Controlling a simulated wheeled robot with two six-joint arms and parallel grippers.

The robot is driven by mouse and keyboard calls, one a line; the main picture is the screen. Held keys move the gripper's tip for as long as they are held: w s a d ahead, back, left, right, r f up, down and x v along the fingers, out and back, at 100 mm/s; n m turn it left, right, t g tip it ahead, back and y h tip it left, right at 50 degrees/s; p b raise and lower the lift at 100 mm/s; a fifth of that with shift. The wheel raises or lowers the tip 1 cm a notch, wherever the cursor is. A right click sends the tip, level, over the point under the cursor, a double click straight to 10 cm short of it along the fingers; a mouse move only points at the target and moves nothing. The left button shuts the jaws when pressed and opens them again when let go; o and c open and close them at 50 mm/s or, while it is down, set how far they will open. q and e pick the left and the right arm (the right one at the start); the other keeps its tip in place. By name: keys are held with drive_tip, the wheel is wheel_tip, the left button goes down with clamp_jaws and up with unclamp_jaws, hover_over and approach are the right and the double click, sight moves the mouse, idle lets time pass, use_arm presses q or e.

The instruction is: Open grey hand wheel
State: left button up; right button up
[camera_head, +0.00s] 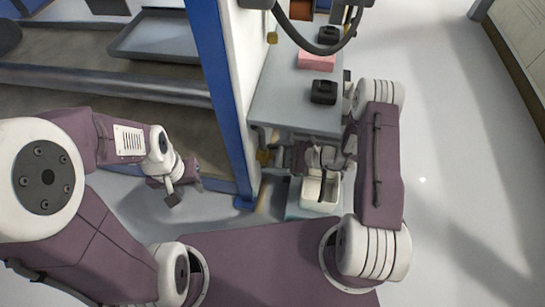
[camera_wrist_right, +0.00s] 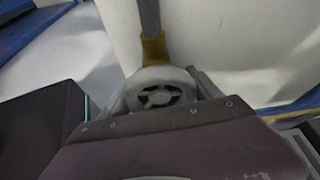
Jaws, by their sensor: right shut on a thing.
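The grey hand wheel (camera_wrist_right: 160,94) is round with dark gaps between its spokes. It sits in the middle of the right wrist view, below a yellow fitting (camera_wrist_right: 154,50) on a grey pipe. My right gripper (camera_wrist_right: 163,88) has a finger on each side of the wheel and is shut on it.
A blue post (camera_head: 230,100) stands just left of the right gripper. A grey table (camera_head: 285,100) behind it carries black boxes (camera_head: 323,92) and a pink block (camera_head: 316,61). Metal rails (camera_head: 110,82) lie at the left. The floor (camera_head: 460,150) at the right is clear.

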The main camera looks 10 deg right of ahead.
drive_tip(key=shift+n+t, duration=0.4)
drive_tip(key=shift+w, duration=0.1)
idle(0.3)
drive_tip(key=o, duration=1.4)
drive_tip(key=shift+c, duration=0.2)
drive_tip(key=shift+d+r, duration=0.1)
drive_tip(key=shift+d, duration=0.05)
drive_tip(key=p+v, duration=0.5)
drive_tip(key=v, duration=0.4)
